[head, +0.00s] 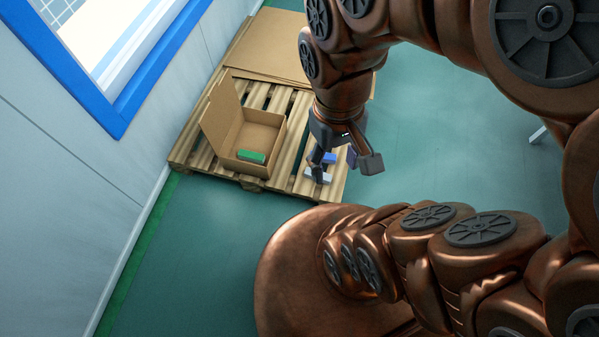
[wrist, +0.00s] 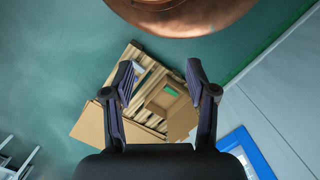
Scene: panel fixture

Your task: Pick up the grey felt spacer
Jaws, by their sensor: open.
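My gripper (head: 343,166) hangs above the right end of the wooden pallet in the head view, its fingers spread and nothing held between them. In the wrist view my gripper (wrist: 159,72) also shows wide open, with the pallet some way beyond its fingertips. A small pale grey piece (head: 319,176) lies on the pallet below the gripper, partly hidden by a finger. It looks like the felt spacer, but it is too small to be sure. A small blue piece (head: 328,158) lies close behind it.
An open cardboard box (head: 268,134) with a green block (head: 251,156) in it stands on the pallet (head: 298,183), left of the gripper. Flat cardboard (head: 268,47) lies at the back. A wall with a blue-framed window (head: 122,112) is at left.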

